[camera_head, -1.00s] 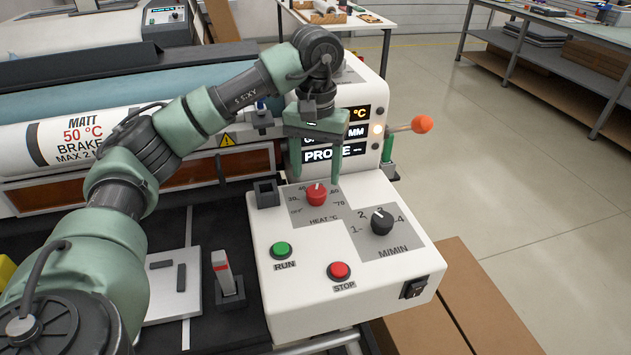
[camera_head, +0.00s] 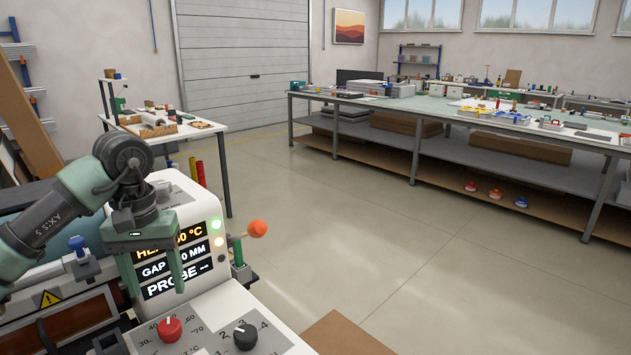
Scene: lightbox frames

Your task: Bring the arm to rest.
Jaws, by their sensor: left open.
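My left gripper (camera_head: 157,292) hangs with its green fingers pointing down, apart and with nothing between them. It is in front of the machine's display panel (camera_head: 205,285), above the red heat knob (camera_head: 169,329), and partly covers the lit readouts. I see no contact with the knob or the panel. My left arm reaches in from the left edge, bent at the dark wrist joint. My right gripper is not in view.
A lever with an orange ball (camera_head: 257,228) sticks out right of the display. A black knob (camera_head: 245,337) is on the console. A small table (camera_head: 205,130) stands behind, a long workbench (camera_head: 440,112) at the back right. The floor (camera_head: 400,240) between is clear.

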